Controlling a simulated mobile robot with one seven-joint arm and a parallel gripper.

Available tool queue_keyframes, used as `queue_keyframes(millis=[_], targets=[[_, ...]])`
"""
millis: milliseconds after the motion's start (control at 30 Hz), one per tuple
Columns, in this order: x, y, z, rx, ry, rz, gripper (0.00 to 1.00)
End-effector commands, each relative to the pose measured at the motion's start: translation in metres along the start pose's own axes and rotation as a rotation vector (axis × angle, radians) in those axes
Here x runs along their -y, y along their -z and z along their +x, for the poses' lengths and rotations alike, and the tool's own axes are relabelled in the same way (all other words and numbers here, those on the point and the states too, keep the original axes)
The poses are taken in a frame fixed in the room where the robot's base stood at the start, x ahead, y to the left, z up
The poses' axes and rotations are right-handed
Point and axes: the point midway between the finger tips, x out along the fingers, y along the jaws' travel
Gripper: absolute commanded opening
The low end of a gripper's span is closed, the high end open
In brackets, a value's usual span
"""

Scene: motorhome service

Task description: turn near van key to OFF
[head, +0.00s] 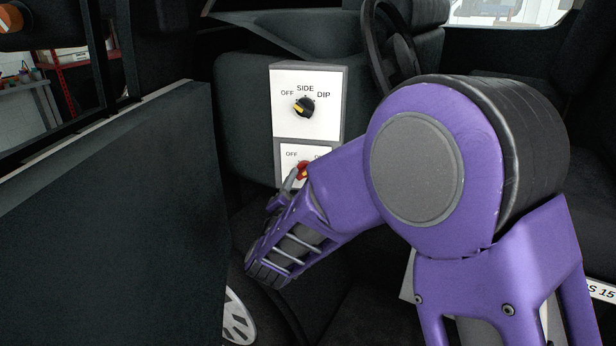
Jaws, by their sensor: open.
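The red key switch (303,170) is on the lower white plate (287,149) of a grey panel on the dark dash. The fingers are partly hidden by my purple arm, and the gripper is open.
Above the key, a black knob (304,107) with a yellow mark sits on a plate reading OFF, SIDE, DIP. The steering wheel (376,50) is behind my arm at upper right. A dark door panel (120,220) fills the left side. A pale pedal-like part (237,320) shows below.

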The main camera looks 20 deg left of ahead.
Motion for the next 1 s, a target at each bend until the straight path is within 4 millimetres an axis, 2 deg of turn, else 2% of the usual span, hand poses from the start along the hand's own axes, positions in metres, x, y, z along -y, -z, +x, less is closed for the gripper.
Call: queue_keyframes(millis=[100,200,567,833,1000], targets=[[-0.001,0.000,0.017,-0.001,-0.002,0.001,0.49],[-0.001,0.000,0.024,0.000,-0.001,0.000,0.49],[0.000,0.000,0.029,0.000,0.000,-0.001,0.49],[0.000,0.000,0.029,0.000,0.000,0.000,0.00],[0.000,0.000,0.029,0.000,0.000,0.000,0.00]])
